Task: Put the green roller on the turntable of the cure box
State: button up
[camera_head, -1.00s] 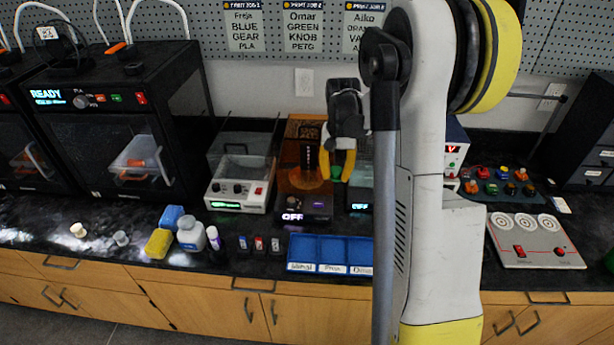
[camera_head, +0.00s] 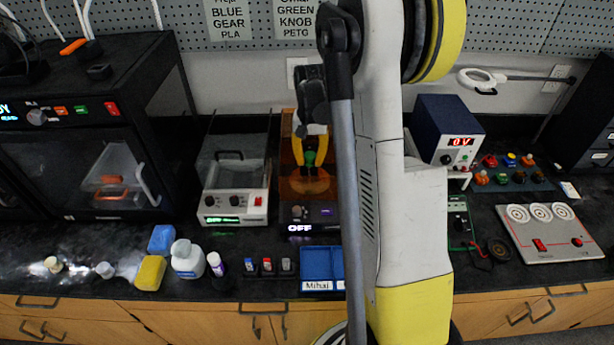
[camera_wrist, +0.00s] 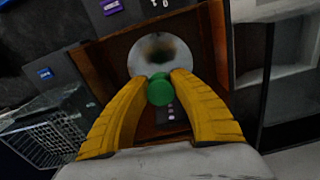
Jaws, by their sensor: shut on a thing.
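My gripper (camera_head: 310,146) is shut on the green roller (camera_head: 310,158), holding it between its yellow fingertips. The roller also shows in the wrist view (camera_wrist: 159,91), where its round green end faces the camera. The cure box (camera_head: 297,216) is the orange-walled unit with a black front panel whose display reads OFF. Its round turntable (camera_wrist: 150,45) shows as a pale disc in the wrist view, just past the roller. The roller appears above the cure box interior. I cannot tell whether it touches the turntable. My arm hides the box's right side in the head view.
A white machine (camera_head: 233,203) with a raised clear lid stands left of the cure box. A blue sorting tray (camera_head: 318,262) lies in front. Bottles (camera_head: 187,260) and sponges (camera_head: 151,272) stand front left. A power supply (camera_head: 447,130) stands to the right.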

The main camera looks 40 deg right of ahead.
notch_tip(320, 180, down, 7)
jog(key=shift+r+b, duration=0.2)
jog(key=shift+b, duration=0.8)
jog(key=shift+f, duration=0.1)
jog(key=o, duration=0.8)
